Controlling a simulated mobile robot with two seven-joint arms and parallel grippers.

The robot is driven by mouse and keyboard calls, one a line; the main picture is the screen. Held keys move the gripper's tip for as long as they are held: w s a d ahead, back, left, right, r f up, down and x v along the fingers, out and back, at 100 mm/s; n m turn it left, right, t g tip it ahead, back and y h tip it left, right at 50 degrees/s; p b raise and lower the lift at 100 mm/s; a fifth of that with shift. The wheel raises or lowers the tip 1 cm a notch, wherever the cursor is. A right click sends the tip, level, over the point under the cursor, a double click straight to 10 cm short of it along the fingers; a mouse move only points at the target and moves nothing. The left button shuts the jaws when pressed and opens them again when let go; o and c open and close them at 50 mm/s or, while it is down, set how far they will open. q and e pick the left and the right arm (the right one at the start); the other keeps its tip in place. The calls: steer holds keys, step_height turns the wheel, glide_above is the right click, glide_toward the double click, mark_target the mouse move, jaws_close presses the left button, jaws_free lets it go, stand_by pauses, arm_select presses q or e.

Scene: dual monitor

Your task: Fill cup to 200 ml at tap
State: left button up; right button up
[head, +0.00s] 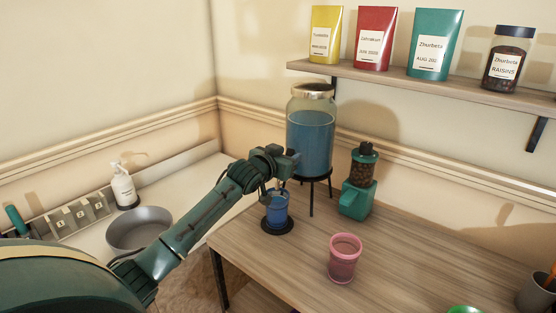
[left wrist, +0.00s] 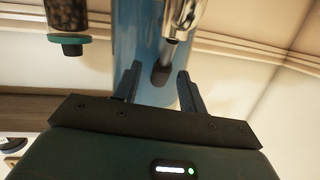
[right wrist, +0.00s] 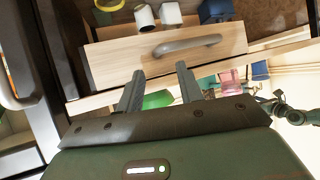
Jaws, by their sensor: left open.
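A glass dispenser (head: 311,135) filled with blue liquid stands on a black stand at the back of the wooden table. In the head view, my left gripper (head: 291,160) is at the dispenser's lower front. In the left wrist view, the dark tap handle (left wrist: 161,76) is between the open fingers of my left gripper (left wrist: 158,88); I cannot tell whether they touch it. A blue cup (head: 277,212) stands upright on a black round base (head: 275,229) below the gripper; its liquid level is unclear. My right gripper (right wrist: 160,88) is open and empty, facing a drawer.
A pink cup (head: 345,262) stands at the table's middle front. A green grinder (head: 357,193) stands right of the dispenser. Pouches and a jar fill the shelf (head: 400,79). A sink bowl (head: 140,230) and a soap bottle (head: 123,187) are left. Bare tabletop lies around the pink cup.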

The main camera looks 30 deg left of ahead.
arm_select(q)
steer(key=a+v, duration=0.1)
steer(key=v, duration=1.1)
steer(key=shift+s+d+b, duration=0.35)
steer(key=shift+s+d, duration=0.05)
steer(key=shift+d, duration=0.1)
arm_select(e)
steer(key=shift+f, duration=0.2)
arm_select(q)
steer(key=shift+r, duration=0.1)
